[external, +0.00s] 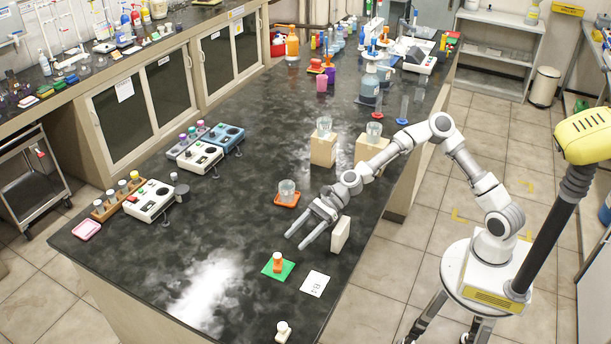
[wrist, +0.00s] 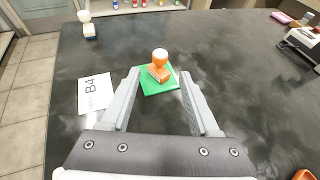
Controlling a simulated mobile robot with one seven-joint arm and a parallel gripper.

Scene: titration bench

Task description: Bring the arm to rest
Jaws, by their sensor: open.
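My gripper (external: 304,234) is open and empty above the black bench top, toward its near end. In the wrist view the two fingers (wrist: 160,103) are spread wide apart. An orange stamp-like object with a pale top (external: 277,261) stands upright on a green square (external: 288,269). In the wrist view the orange object (wrist: 159,68) and the green square (wrist: 152,90) appear beyond the fingertips, between their lines. The fingers look apart from the object.
A white card marked B4 (external: 314,283) lies beside the green square. A small white object (external: 283,331) stands at the bench's near edge. A beaker on an orange coaster (external: 287,190) and a white block (external: 340,234) are near my gripper. The bench's left foreground is clear.

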